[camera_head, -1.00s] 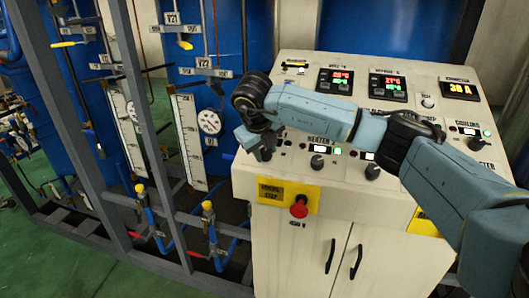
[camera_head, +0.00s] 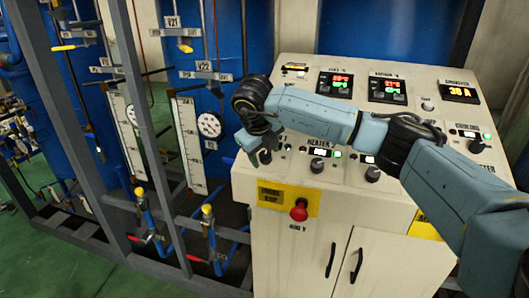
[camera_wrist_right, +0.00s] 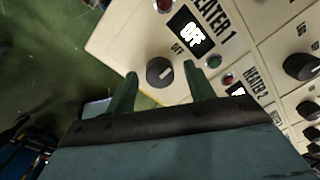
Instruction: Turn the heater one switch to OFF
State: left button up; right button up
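The heater one knob (camera_wrist_right: 159,71) is a round dark switch on the cream panel, below the HEATER 1 label (camera_wrist_right: 212,22) in the right wrist view. An OFF mark (camera_wrist_right: 178,48) is printed beside it. My right gripper (camera_wrist_right: 160,72) is open, with one green finger on each side of the knob and visible gaps between. I cannot tell exactly how deep the fingertips reach. In the head view my right gripper (camera_head: 262,156) is at the panel's left edge, and my arm hides most of the heater one controls. My left gripper is not in view.
The heater two knob (camera_head: 317,164) and another knob (camera_head: 372,174) sit to the right on the panel. A red emergency stop button (camera_head: 299,210) is on the cabinet front below. A blue pipe rig with grey frame posts (camera_head: 150,150) stands at the left.

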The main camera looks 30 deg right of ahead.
jog(key=b+v, duration=0.1)
jog(key=v, duration=1.2)
jog(key=shift+s+a+r, duration=0.1)
jog(key=shift+r, duration=0.05)
